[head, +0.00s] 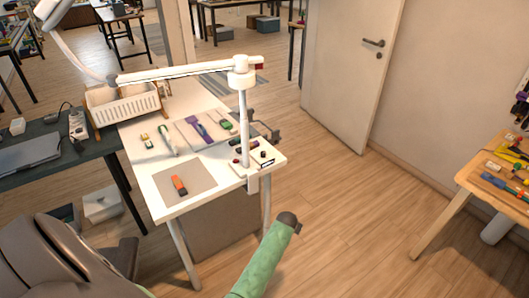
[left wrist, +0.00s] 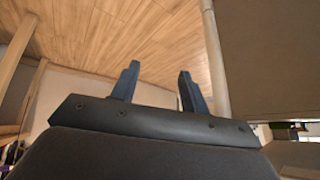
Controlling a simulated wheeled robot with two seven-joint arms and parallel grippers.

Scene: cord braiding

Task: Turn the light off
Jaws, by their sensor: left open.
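A white jointed lamp (head: 243,120) stands at the near right corner of the white table (head: 218,192) in the head view. Its long arm reaches left to a white lamp head (head: 52,12), cut by the top edge. I cannot tell if it is lit. At the lamp's foot are a small red part (head: 237,161) and a small dark knob (head: 263,154); which one is the switch is too small to tell. My left gripper (left wrist: 160,85) is open and empty in the left wrist view, with wooden floor beyond its fingers. My right gripper is not in view.
The white table holds a white basket (head: 122,104), a grey mat with an orange tool (head: 180,186), and purple and green tools. A dark table (head: 70,158) adjoins on the left. A wooden table (head: 480,175) stands right. Floor (head: 340,215) between is clear.

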